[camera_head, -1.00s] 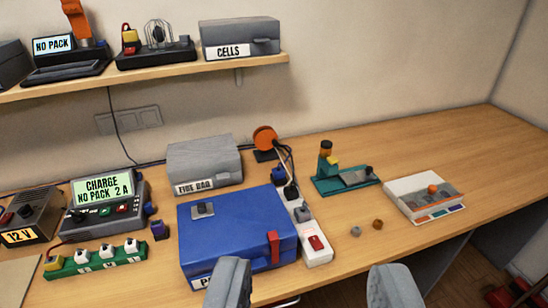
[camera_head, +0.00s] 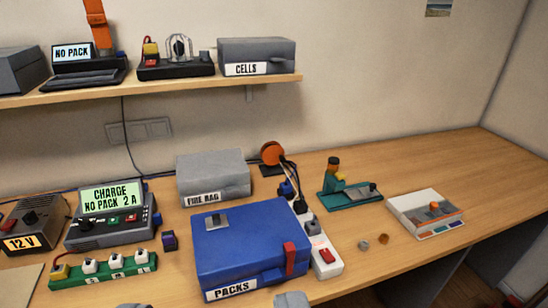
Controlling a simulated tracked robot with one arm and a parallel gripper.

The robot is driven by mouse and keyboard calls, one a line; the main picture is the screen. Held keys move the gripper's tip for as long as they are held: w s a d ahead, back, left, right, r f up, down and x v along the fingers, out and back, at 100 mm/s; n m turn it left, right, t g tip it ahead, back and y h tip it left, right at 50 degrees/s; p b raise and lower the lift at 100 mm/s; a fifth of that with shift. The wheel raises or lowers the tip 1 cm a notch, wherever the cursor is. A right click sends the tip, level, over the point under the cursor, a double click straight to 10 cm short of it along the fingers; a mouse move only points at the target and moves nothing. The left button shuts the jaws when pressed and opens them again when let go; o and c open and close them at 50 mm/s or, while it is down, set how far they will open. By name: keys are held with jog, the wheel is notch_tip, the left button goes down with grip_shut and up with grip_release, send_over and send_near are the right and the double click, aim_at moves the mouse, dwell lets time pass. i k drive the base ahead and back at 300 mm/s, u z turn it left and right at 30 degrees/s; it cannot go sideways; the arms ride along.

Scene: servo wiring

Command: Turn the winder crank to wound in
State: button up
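An orange disc on a small dark base (camera_head: 272,153) stands at the back of the bench, right of the grey FIRE BAG box. It looks like the winder; pale and dark cords run from it down to the power strip (camera_head: 322,250). I cannot make out its crank or how it is set. My gripper (camera_head: 211,302) shows only as two grey fingertips at the bottom edge, wide apart, with nothing seen between them. It is well in front of the orange disc, and the blue box lies between.
The blue PACKS box (camera_head: 250,240) and the FIRE BAG box (camera_head: 213,177) stand close left of the disc. A teal stand with a figure (camera_head: 350,197) and a white tray (camera_head: 412,205) are to the right. The shelf (camera_head: 270,82) overhangs the back left. The far right bench is clear.

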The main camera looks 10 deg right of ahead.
aim_at(272, 153)
jog(key=u, duration=0.05)
jog(key=i, duration=1)
jog(key=z, duration=0.05)
